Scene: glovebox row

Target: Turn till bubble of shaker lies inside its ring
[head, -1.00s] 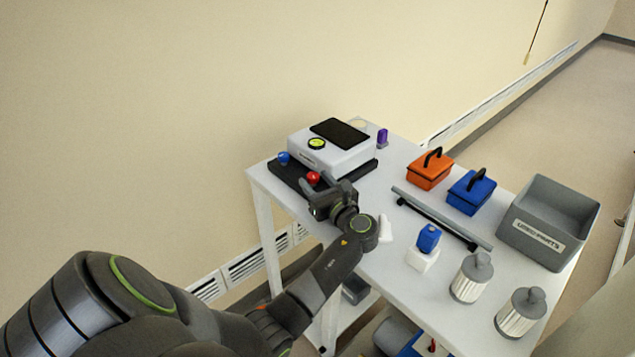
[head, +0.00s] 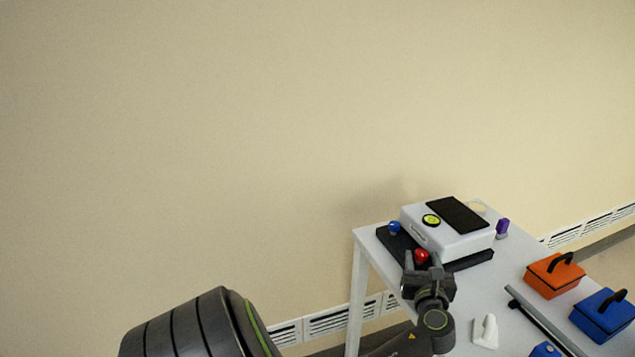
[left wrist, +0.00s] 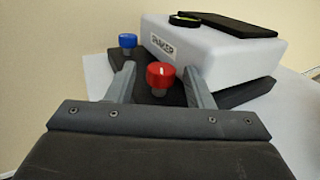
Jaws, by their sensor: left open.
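The white shaker (head: 450,232) stands on a dark base on the table, with a black pad on top. Its round yellow-green bubble level (head: 431,220) is on the top; where the bubble lies in its ring is too small to tell. A red knob (head: 421,256) and a blue knob (head: 394,228) stand on the base's near side. My left gripper (head: 423,262) is open at the red knob. In the left wrist view the red knob (left wrist: 161,76) sits between the two fingers, with no clear contact; the blue knob (left wrist: 128,41) is left of them. My right gripper is not in view.
A purple object (head: 502,227) stands right of the shaker. An orange box (head: 554,277) and a blue box (head: 604,314) sit further right, beyond a grey bar (head: 543,321). A white piece (head: 486,332) lies near my left wrist. A wall rises behind the table.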

